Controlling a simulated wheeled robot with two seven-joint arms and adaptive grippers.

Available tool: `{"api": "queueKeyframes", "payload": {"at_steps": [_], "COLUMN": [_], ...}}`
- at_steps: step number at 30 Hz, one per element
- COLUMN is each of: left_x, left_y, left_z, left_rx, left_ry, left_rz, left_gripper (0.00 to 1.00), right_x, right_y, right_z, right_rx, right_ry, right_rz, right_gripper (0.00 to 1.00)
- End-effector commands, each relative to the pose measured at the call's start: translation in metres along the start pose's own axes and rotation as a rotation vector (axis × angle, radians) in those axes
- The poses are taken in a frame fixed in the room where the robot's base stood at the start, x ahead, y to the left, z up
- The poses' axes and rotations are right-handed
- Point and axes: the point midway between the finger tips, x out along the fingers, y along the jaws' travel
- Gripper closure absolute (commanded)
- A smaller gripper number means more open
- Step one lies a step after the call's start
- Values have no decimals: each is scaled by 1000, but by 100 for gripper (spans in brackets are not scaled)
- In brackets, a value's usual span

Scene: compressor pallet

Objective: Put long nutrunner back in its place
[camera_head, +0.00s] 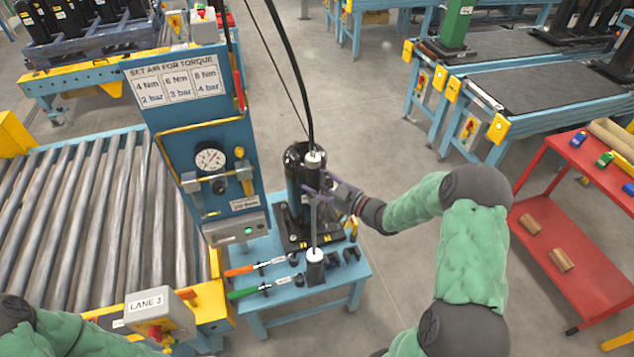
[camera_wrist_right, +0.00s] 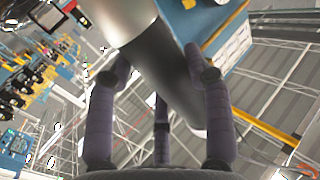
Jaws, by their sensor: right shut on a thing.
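The long nutrunner (camera_head: 315,172) is upright, with a dark body, a pale top joined to a black hose, and a thin grey shaft below. My right gripper (camera_head: 322,190) is shut on its body from the right. In the wrist view the purple-grey fingers (camera_wrist_right: 155,75) are around the dark, shiny cylinder of the nutrunner (camera_wrist_right: 160,58). A black holder with a white top (camera_head: 315,268) stands on the small blue table directly below the shaft. The shaft's lower end appears at the holder's top; I cannot tell whether it is inside. My left gripper is out of view.
A black compressor (camera_head: 296,165) stands right behind the nutrunner. Orange-handled (camera_head: 240,271) and green-handled (camera_head: 243,293) tools lie on the blue table (camera_head: 335,288). The gauge panel (camera_head: 205,125) and roller conveyor (camera_head: 70,215) are at left. A red cart (camera_head: 565,215) stands at right.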

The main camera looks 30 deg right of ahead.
Motion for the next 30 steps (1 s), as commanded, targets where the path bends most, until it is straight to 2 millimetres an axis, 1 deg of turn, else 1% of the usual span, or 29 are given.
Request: {"api": "queueKeyframes", "payload": {"at_steps": [1, 30], "left_x": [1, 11], "left_y": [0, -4], "left_z": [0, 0], "left_rx": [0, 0], "left_ry": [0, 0], "left_rz": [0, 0], "left_gripper": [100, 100], "right_x": [0, 1], "right_y": [2, 2], "right_z": [-2, 11], "right_rx": [-5, -5], "right_ry": [7, 7], "right_rz": [1, 1], "right_gripper": [100, 100]}}
